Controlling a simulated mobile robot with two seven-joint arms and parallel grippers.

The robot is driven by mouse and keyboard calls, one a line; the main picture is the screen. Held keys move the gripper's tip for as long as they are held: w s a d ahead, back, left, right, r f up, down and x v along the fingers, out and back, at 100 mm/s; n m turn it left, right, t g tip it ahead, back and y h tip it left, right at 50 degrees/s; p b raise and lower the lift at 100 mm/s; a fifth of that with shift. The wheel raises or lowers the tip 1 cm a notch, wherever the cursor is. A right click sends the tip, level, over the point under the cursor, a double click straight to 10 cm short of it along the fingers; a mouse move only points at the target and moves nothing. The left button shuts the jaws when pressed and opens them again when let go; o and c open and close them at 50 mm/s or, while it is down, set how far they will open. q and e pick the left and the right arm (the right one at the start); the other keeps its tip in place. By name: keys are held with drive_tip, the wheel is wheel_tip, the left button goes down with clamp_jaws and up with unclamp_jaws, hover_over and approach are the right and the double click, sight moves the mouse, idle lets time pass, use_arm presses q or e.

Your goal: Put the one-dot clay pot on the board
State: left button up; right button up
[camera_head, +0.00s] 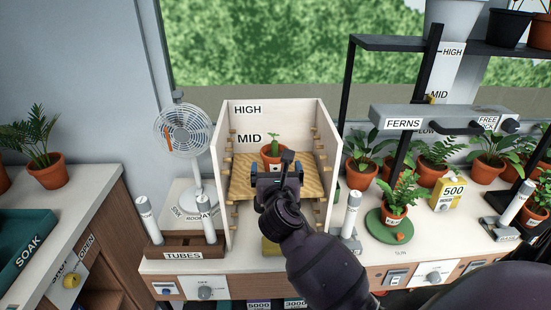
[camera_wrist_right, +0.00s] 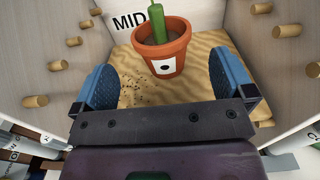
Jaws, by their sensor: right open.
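The one-dot clay pot (camera_head: 269,161) is orange, with a white one-dot label and a green plant. It stands upright on the light wooden board (camera_head: 239,182) inside the white box marked HIGH and MID. In the right wrist view the pot (camera_wrist_right: 165,67) stands on the wavy-grained board (camera_wrist_right: 205,103), with wall visible behind it. My right gripper (camera_head: 276,172) is in front of the pot. Its blue fingers (camera_wrist_right: 163,76) are open, with visible gaps on both sides of the pot. The gripper hides part of the board. My left gripper is not in view.
Pegs (camera_wrist_right: 260,8) line both side walls (camera_head: 221,180) of the box. Dark crumbs (camera_wrist_right: 135,88) lie on the board. A white fan (camera_head: 183,135) stands to the left. Potted ferns (camera_head: 398,195) and a grey FERNS bar (camera_head: 430,118) are to the right.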

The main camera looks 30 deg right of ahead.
drive_tip(key=v, duration=0.3)
drive_tip(key=shift+s+a, duration=0.15)
drive_tip(key=shift+s, duration=0.05)
idle(0.5)
